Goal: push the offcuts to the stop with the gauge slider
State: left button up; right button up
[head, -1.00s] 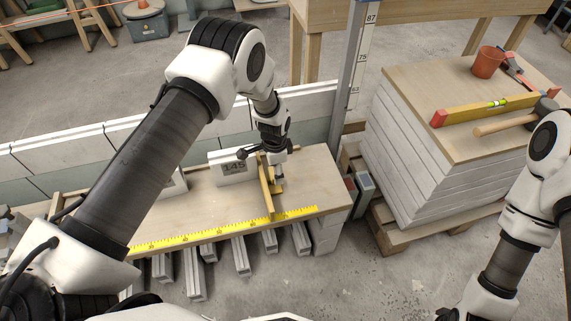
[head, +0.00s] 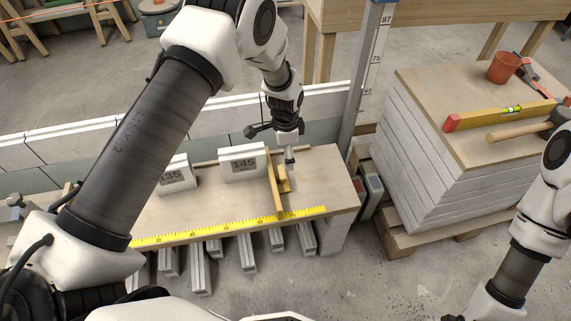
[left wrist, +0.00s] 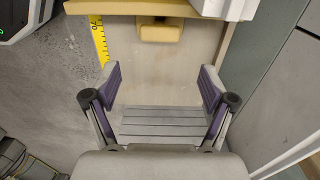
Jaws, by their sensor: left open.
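The gauge slider (head: 275,187) is a yellow bar standing across the bench (head: 205,207), with a short handle on its right side. The slider also shows at the top of the left wrist view (left wrist: 125,8), with its handle (left wrist: 161,30) ahead of the fingertips. A white block marked 145 (head: 243,163), seemingly an offcut, stands against or just left of the slider. Another white block marked 135 (head: 176,172) stands farther left, partly behind my arm. My left gripper (left wrist: 158,78) is open, with nothing between its fingertips, right of the handle. My right gripper is out of view.
A yellow ruler (head: 230,228) runs along the bench's front edge. Several grey pieces (head: 247,254) stick out below it. A pale wall (head: 215,122) runs behind. A grey post (head: 365,80) and a board stack (head: 430,185) with tools stand right.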

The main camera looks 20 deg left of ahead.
pick_arm(q)
notch_tip(320, 180, up, 4)
jog(key=shift+r, duration=0.25)
